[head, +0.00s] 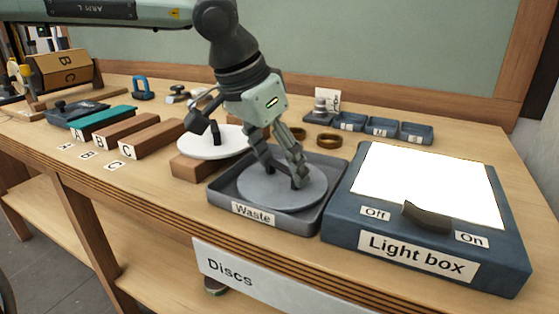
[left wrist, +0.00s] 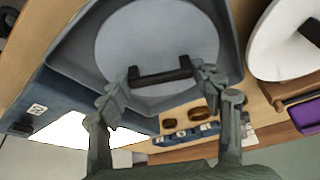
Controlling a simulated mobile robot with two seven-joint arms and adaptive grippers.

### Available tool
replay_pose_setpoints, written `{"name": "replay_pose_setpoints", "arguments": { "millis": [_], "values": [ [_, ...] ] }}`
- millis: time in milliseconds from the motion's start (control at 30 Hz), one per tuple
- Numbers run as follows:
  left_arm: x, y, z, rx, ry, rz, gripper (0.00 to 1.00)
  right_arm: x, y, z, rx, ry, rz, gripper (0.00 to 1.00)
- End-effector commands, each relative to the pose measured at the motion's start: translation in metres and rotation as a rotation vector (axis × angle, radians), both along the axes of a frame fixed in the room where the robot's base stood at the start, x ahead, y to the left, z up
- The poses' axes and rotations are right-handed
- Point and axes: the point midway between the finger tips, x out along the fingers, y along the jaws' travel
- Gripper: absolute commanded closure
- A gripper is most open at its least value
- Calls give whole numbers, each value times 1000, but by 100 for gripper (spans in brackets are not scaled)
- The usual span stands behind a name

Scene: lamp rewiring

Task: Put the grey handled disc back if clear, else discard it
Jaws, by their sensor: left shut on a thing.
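The grey disc (head: 270,196) lies flat in the grey tray labelled Waste, or just above its floor; I cannot tell which. It also shows in the left wrist view (left wrist: 155,35), with its black handle (left wrist: 160,75) on top. My left gripper (head: 286,180) reaches down over the disc and is shut on the handle, one finger at each end. The Waste tray (head: 216,196) stands left of the light box. The light box (head: 345,215) has a bright white, lit panel (head: 430,183) and a dark switch (head: 427,216) between Off and On. My right gripper is not in view.
A white disc (head: 200,149) with a dark handle sits on a brown block behind the Waste tray. Brass rings (head: 329,140) and small blue trays (head: 382,126) are further back. Labelled blocks (head: 152,139) line the left. A Discs sign (head: 285,285) hangs at the front edge.

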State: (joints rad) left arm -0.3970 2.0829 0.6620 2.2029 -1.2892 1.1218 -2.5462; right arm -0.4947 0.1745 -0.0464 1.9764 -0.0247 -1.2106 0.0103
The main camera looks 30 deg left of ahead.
Motion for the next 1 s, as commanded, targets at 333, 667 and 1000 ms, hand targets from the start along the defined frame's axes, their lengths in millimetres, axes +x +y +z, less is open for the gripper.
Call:
{"name": "replay_pose_setpoints", "arguments": {
  "millis": [333, 667, 1000],
  "values": [
    [0, 0, -3, 0, 1, 0, 28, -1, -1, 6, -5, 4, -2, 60],
    [0, 0, -3, 0, 1, 0, 14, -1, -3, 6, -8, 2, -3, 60],
    [-8, 3, 25, -1, -5, 1, 14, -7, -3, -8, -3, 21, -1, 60]
  ]
}}
